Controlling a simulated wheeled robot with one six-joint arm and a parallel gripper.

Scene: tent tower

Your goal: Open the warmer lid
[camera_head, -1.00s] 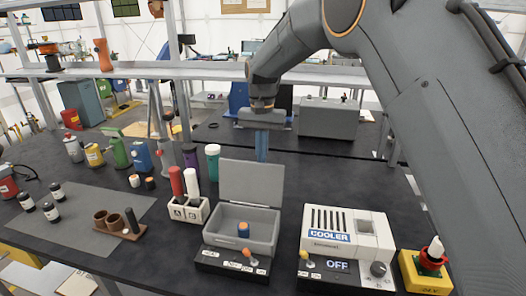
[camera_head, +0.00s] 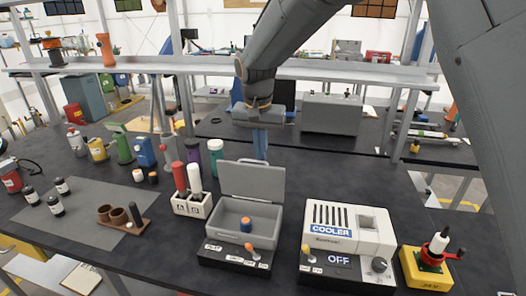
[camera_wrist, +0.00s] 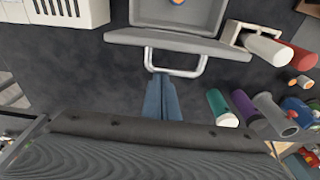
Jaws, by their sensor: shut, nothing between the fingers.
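The warmer (camera_head: 222,250) is a grey box on the dark bench, with a row of small controls on its front. Its lid (camera_head: 252,180) stands up at the back, so the box is open and a blue and orange cap-like object (camera_head: 246,225) shows inside. In the wrist view the lid (camera_wrist: 180,44) is seen from behind, with its pale loop handle (camera_wrist: 176,70). My gripper (camera_head: 260,146) is behind the raised lid, pointing down; its blue fingers are shut and empty. In the wrist view the fingertips (camera_wrist: 161,80) are close to the handle; I cannot tell whether they touch.
The white cooler (camera_head: 345,240) stands right of the warmer, with a yellow box with a red knob (camera_head: 430,262) beyond it. A holder with a red and a white tube (camera_head: 192,204) stands to the left. Purple and green bottles (camera_head: 215,157) stand behind it.

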